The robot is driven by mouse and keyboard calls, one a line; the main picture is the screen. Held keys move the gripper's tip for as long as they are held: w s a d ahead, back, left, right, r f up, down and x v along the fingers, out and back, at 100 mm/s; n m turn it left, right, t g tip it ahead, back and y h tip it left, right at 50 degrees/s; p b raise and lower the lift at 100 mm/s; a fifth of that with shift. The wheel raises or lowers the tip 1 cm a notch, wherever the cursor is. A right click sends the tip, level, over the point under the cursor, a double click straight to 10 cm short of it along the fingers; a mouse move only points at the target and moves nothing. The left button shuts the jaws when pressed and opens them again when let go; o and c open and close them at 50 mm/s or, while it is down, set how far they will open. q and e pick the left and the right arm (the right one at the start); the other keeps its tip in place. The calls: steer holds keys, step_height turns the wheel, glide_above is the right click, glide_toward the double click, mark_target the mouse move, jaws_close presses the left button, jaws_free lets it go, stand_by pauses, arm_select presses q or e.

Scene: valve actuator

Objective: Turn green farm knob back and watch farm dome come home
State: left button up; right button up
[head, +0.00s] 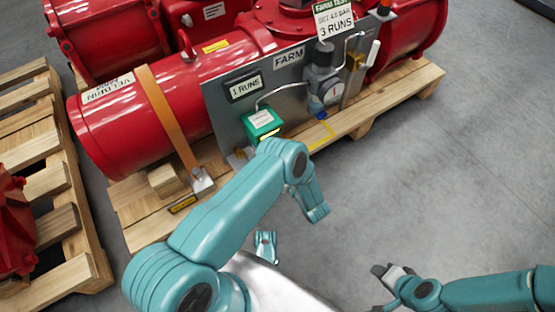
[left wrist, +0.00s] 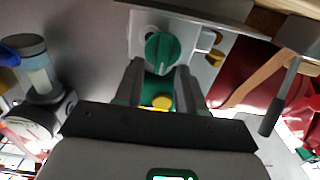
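The green knob (left wrist: 162,53) sits on a pale plate in the left wrist view, a light mark on its face. My left gripper (left wrist: 158,75) is open there, its two grey fingers spread and the knob showing just past and between their tips. I cannot tell if they touch it. In the head view my left arm hides that gripper and the knob, beside a green box (head: 262,122) on the grey panel marked FARM (head: 225,117). My right gripper (head: 390,275) is at the lower right, away from the panel; its opening is unclear. I cannot identify the dome.
A gauge with a grey regulator (head: 323,85) and thin pipes stands right of the green box. An orange strap (head: 170,115) crosses the red cylinder (head: 140,125) on a wooden pallet (head: 135,205). Brass fittings (left wrist: 212,42) sit close beside the knob. Grey floor right is clear.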

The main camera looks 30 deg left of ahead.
arm_select(q)
jaws_close()
steer(key=shift+m, duration=0.4)
steer(key=m, duration=0.5)
steer(key=w+f+m, duration=0.1)
steer(key=m, duration=0.5)
steer(key=d+f+m, duration=0.1)
steer(key=m, duration=0.5)
steer(key=shift+w, duration=0.3)
steer(key=shift+m, duration=0.3)
